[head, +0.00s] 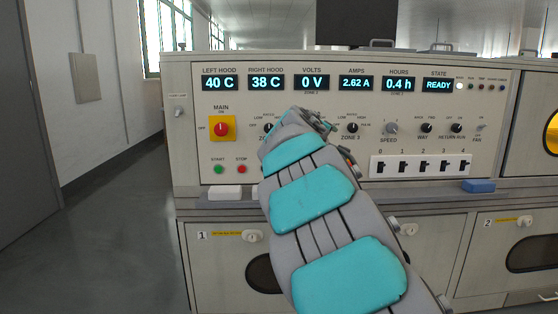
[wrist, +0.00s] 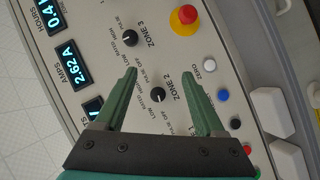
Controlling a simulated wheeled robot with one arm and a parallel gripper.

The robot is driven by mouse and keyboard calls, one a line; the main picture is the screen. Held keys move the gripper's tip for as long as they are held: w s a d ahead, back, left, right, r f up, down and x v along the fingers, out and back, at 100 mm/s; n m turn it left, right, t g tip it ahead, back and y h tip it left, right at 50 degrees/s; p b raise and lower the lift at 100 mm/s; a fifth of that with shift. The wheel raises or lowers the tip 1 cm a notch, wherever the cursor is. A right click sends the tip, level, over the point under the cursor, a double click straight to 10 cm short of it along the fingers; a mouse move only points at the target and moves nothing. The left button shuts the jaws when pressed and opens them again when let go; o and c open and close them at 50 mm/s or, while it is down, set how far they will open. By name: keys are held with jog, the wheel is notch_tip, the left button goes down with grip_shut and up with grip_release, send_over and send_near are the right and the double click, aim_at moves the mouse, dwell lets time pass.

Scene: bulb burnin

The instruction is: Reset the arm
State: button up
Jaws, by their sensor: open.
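My arm reaches up from the bottom of the head view to the control panel (head: 200,125), with my gripper (head: 315,120) in front of the middle of the panel. In the wrist view my gripper (wrist: 165,85) is open, its two green fingers spread and nothing between them. The ZONE 2 knob (wrist: 157,95) shows between the fingers. The ZONE 3 knob (wrist: 130,42) lies just beyond the fingertips and also shows in the head view (head: 352,128). My arm hides part of the panel's middle. Whether the fingers touch the panel I cannot tell.
A red emergency button (wrist: 184,18) stands out near the fingers. The red main switch (head: 221,128) is at the left on a yellow plate. A blue block (head: 478,186) and a white block (head: 226,192) lie on the ledge. Open floor (head: 110,230) lies left.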

jog(key=s+d+f+m+g, duration=0.25)
jog(key=s+f, duration=0.25)
jog(key=s, duration=0.3)
jog(key=s+d+f+m+g, duration=0.1)
jog(key=s+d+f+g, duration=0.1)
jog(key=s+d+f, duration=0.45)
jog(key=s+d+f+m+g, duration=0.1)
jog(key=s+f+m+g, duration=0.15)
jog(key=s, duration=0.65)
jog(key=s+a+f+g+y, duration=0.2)
jog(key=s+a+f, duration=0.2)
jog(key=s, duration=0.7)
jog(key=s+a+f+g+y, duration=0.2)
jog(key=s+a+f+g, duration=0.1)
jog(key=s+f, duration=0.5)
jog(key=s+a+f+m+g+y, duration=0.1)
jog(key=s+a+f, duration=0.4)
jog(key=s, duration=1)
jog(key=shift+f+g+y, duration=0.8)
jog(key=shift+g+y, duration=0.1)
jog(key=shift+g, duration=0.2)
